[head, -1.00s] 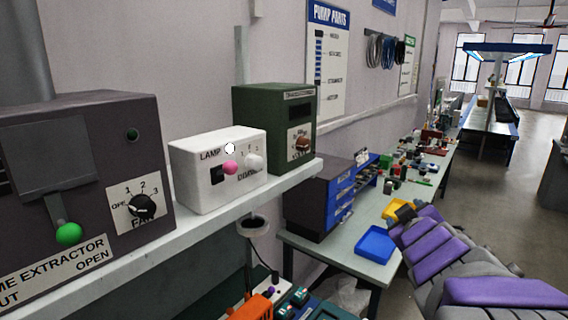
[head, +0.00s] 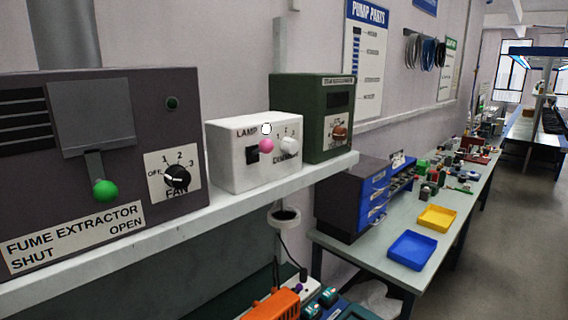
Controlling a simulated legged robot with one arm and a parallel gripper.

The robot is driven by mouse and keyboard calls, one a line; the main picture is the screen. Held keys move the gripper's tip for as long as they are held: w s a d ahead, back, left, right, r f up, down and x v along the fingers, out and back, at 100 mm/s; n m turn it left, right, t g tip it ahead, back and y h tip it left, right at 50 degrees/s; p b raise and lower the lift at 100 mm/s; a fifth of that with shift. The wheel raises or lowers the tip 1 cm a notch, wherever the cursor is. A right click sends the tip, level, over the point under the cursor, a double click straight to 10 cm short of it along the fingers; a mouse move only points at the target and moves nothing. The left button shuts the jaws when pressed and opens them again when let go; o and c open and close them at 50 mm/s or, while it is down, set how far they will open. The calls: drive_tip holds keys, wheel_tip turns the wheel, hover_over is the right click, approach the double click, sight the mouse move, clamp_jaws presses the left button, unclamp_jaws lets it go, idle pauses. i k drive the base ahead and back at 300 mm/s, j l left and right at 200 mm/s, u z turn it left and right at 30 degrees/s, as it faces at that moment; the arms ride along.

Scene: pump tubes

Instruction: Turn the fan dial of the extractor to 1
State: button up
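The fume extractor (head: 60,190) is a dark grey box at the left on a shelf. Its fan dial (head: 177,178) is a black knob on a white plate marked OFF, 1, 2 and 3. The white mark on the knob seems to point left, toward OFF. A green-knobbed lever (head: 105,190) hangs below a grey sliding plate on the extractor, above the SHUT and OPEN label. My gripper is not in view, so whether it is open cannot be seen.
Beside the extractor on the shelf (head: 190,240) stand a white lamp box (head: 228,158) with a pink knob and a white dial, and a green box (head: 295,95). A workbench (head: 455,215) with blue and yellow trays runs back at the right. Floor at the right is clear.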

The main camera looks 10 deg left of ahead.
sight(176, 176)
drive_tip(key=u, duration=1.65)
